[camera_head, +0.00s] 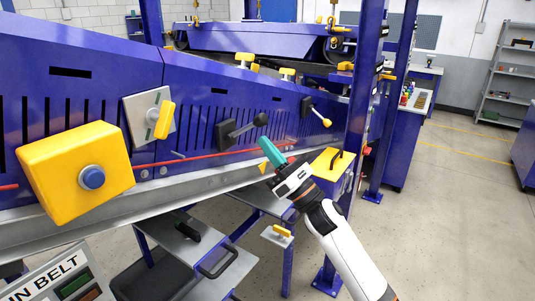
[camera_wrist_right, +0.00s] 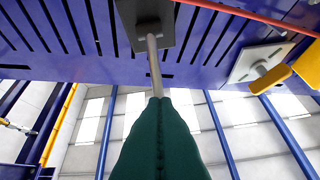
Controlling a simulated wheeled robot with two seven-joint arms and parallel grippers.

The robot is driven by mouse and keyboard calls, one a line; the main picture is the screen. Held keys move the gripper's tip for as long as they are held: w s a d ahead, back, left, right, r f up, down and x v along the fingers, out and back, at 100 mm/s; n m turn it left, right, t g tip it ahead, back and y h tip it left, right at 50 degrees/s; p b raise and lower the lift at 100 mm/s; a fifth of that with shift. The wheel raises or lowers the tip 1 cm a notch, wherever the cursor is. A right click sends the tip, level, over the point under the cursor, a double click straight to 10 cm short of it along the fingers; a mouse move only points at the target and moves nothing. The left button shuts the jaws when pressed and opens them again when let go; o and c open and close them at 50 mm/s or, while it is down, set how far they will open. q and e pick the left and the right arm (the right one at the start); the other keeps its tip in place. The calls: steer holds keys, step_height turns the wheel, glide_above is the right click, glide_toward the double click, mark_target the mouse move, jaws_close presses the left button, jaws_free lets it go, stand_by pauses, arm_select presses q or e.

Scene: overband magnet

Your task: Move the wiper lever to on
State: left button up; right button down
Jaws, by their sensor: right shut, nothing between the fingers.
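A lever with a grey shaft and black knob (camera_head: 260,119) sticks out from a dark plate (camera_head: 226,133) on the blue frame, tilted up to the right. No label shows which control is the wiper lever. My right gripper (camera_head: 264,143) has teal fingers, shut and empty, just below the knob. In the right wrist view the shut fingers (camera_wrist_right: 158,102) overlap the end of the lever shaft (camera_wrist_right: 152,62); the knob is hidden there and contact cannot be told. The dark plate (camera_wrist_right: 146,22) is at the top. My left gripper is not in view.
A yellow box with a blue button (camera_head: 92,177) and a yellow handle on a light plate (camera_head: 163,120) are left of the lever. Another yellow-ended lever (camera_head: 326,122) is to the right. A red cord (camera_head: 205,155) runs below. Open floor (camera_head: 440,210) lies right.

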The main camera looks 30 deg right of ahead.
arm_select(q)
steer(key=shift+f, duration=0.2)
arm_select(e)
steer(key=shift+w+r, duration=0.1)
steer(key=shift+r, duration=0.7)
steer(key=shift+r, duration=0.1)
